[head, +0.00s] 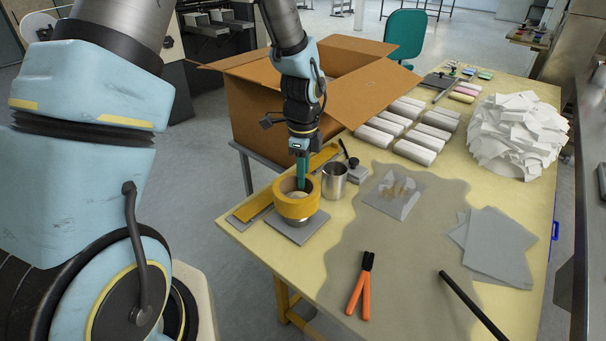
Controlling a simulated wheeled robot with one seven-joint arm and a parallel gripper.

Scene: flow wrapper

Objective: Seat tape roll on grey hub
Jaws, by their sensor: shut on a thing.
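A yellow tape roll (296,207) is at the near left end of the table, over a grey square base (297,232). A grey round part shows just below the roll, and a pale hub top (297,195) shows inside its ring. My gripper (301,184) points down from above with its teal fingers at the roll's far wall. It is shut on the roll. The roll looks roughly level. I cannot tell whether it rests fully down on the hub, as its lower edge hides the contact.
A metal cup (334,181) stands close to the right of the roll. A yellow strip (251,208) lies to the left. A large open cardboard box (262,112) is behind. Orange-handled pliers (361,285), a clear bag (394,193) and grey sheets (493,245) lie on the table (450,185).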

